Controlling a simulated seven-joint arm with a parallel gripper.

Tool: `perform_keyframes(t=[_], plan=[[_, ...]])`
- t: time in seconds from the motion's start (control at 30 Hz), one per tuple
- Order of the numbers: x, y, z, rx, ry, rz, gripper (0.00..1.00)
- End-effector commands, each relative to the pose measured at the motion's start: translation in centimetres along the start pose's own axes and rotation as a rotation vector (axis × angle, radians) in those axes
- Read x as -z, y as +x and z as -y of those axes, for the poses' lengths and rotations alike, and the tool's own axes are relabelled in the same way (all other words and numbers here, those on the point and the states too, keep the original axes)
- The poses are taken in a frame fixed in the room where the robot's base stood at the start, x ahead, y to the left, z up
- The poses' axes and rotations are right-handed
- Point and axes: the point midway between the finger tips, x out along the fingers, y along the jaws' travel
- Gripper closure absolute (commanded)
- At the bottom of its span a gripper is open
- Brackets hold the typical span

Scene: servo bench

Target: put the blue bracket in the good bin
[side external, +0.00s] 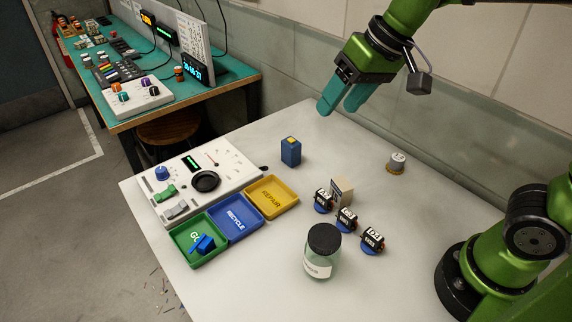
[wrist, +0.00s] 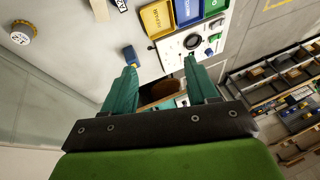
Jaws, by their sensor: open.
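The blue bracket (side external: 204,243) lies in the green bin (side external: 186,256), tilted and partly covering the bin's white lettering. Only "GO" can be read, at the left of the three bins. The green bin also shows at the top edge of the wrist view (wrist: 214,7), where I cannot make out the bracket. My gripper (side external: 337,109) is open and empty, high above the back of the white table, well away from the bins. Its two teal fingers stand apart in the wrist view (wrist: 160,66).
The blue RECYCLE bin (side external: 237,238) and yellow REPAIR bin (side external: 287,197) adjoin the green one. A control panel (side external: 225,168) stands behind them. A blue block with a yellow top (side external: 291,153), several small servos (side external: 346,221), a dark-lidded jar (side external: 321,262) and a small canister (side external: 397,162) stand on the table.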

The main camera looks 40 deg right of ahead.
Motion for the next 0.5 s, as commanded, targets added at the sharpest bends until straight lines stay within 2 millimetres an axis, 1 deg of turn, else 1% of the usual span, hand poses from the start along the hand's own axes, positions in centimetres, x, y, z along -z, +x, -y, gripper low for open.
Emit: perform_keyframes(t=[0.03,0.1,0.2,0.33,0.5], plan=[[-1.5,-1.1,-1.9,0.004,0.045,-0.051,0.42],[-3.4,-1.8,-3.7,0.008,0.095,-0.109,0.42],[-5.6,-2.1,-5.7,0.01,0.153,-0.177,0.42],[-7.5,-2.0,-7.2,0.008,0.2,-0.232,0.42],[-8.2,-1.8,-7.7,0.006,0.217,-0.252,0.42]])
